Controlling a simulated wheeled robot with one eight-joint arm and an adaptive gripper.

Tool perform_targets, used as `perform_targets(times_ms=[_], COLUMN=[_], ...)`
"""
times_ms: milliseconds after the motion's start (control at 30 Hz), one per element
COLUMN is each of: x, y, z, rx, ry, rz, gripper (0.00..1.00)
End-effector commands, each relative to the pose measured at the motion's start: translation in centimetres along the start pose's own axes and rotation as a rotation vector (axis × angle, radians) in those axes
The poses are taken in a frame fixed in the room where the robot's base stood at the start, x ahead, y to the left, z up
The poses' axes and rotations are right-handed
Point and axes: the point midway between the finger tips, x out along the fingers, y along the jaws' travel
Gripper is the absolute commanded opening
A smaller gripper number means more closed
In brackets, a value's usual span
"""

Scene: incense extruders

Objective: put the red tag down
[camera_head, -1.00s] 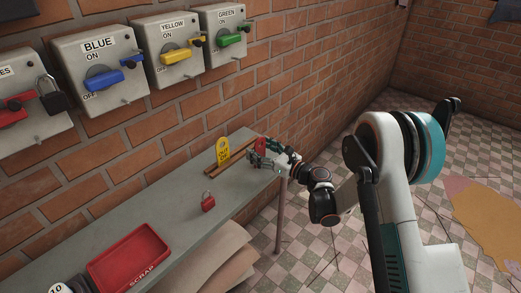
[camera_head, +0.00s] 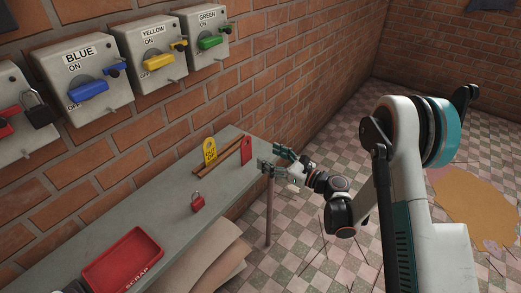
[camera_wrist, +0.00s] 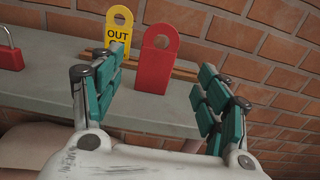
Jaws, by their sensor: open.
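The red tag (camera_head: 246,150) stands upright at the wooden rack (camera_head: 222,157) near the right end of the shelf. In the wrist view the red tag (camera_wrist: 157,62) is ahead of my gripper, between the lines of its fingers, and nothing touches it. My gripper (camera_head: 277,160) is open and empty, just right of the tag past the shelf's end. In the wrist view its teal-padded fingers (camera_wrist: 163,90) are spread wide. A yellow tag (camera_head: 210,151) reading OUT stands in the same rack, left of the red tag.
A red padlock (camera_head: 198,203) stands on the grey shelf (camera_head: 170,210), with a red SCRAP tray (camera_head: 122,262) at its near left. Blue (camera_head: 88,84), yellow (camera_head: 158,60) and green (camera_head: 208,40) switch boxes hang on the brick wall above. The shelf between padlock and rack is clear.

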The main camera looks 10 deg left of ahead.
Motion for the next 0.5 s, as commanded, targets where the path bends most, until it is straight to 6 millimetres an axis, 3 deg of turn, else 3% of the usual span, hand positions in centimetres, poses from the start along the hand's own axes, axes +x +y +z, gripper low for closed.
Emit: perform_targets(times_ms=[367,500], x=[-1.1,-1.3], y=[0.0,-0.3], z=[0.0,1.1], rx=[-0.002,-0.051], ry=[0.001,0.028], rz=[0.001,-0.004], gripper=[0.68,0.68])
